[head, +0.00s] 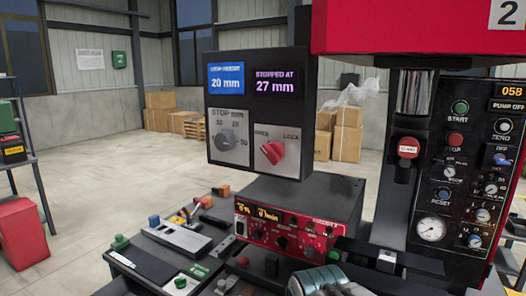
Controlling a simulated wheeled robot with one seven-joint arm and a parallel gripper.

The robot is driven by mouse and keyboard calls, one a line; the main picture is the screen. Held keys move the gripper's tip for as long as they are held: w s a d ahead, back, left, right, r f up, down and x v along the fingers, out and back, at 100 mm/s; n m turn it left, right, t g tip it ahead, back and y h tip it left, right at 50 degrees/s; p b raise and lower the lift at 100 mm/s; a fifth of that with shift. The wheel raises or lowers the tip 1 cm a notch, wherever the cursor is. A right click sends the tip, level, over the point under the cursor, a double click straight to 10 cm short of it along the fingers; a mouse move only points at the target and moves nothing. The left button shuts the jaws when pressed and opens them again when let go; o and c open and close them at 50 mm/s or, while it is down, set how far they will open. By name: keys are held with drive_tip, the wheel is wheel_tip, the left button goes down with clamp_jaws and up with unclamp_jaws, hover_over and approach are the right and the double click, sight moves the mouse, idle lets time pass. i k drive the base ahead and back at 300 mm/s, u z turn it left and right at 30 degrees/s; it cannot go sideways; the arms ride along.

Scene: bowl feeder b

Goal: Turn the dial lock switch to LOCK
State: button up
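The dial lock switch (273,152) is a red knob on a light plate in the lower right of the dark display box. FREE is printed at its upper left and LOCK at its upper right. The knob sits tilted, but at this size I cannot tell for sure which word it points to. Nothing touches it. A grey rounded part of my arm shows at the bottom edge, well below and to the right of the switch. My gripper's fingers do not show.
Left of the switch is a grey STOP dial (228,141). Above are screens reading 20 mm (226,78) and 27 mm (276,84). Below stands a red-fronted control unit (290,229). A black control panel (460,180) is at right. Space before the switch looks clear.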

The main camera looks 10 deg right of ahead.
sight(274, 151)
drive_tip(key=z, duration=1.05)
drive_tip(key=k, duration=0.6)
drive_tip(key=u, duration=1.4)
